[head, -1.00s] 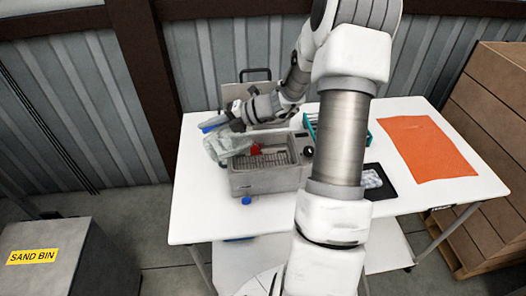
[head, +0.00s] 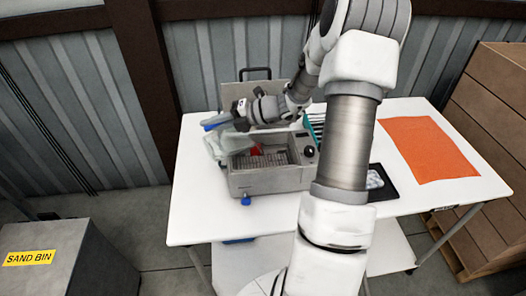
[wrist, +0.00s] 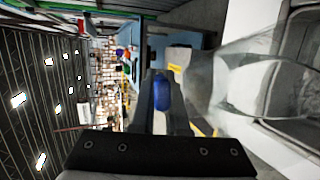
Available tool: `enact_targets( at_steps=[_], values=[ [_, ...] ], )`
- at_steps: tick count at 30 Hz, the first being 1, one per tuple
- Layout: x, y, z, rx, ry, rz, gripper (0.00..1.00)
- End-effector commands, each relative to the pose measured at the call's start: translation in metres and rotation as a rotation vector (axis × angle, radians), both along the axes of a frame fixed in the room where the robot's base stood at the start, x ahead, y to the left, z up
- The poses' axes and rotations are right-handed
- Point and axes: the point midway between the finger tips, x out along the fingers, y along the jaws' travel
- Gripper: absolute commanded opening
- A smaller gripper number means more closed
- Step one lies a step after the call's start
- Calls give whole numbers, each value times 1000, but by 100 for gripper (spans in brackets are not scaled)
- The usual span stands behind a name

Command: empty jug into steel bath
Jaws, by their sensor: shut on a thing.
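The clear jug (head: 222,146) is tilted at the left side of the steel bath (head: 265,182), its body partly over the bath's left rim. My gripper (head: 236,122) is shut on the jug's blue handle, which shows at its left. In the wrist view the blue handle (wrist: 162,91) sits between my fingers (wrist: 160,98), and the see-through jug body (wrist: 228,85) reaches right toward the grey bath (wrist: 298,65). The bath is open, with a grid inside and a dark knob on its right. I cannot tell whether liquid is in the jug.
A red item (head: 257,150) shows in the bath. A blue tap (head: 246,199) sticks out at its front. A black tray (head: 385,190) and an orange mat (head: 428,150) lie on the white table (head: 205,222) to the right. The sand bin (head: 75,262) stands front left.

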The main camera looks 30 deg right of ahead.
Motion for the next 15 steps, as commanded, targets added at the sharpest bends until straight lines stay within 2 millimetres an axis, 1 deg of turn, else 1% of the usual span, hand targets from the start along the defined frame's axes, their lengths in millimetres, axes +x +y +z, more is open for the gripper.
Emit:
enact_targets(
  at_steps=[15],
  values=[
    [-2,-8,0,39,-13,-1,0]
  ],
)
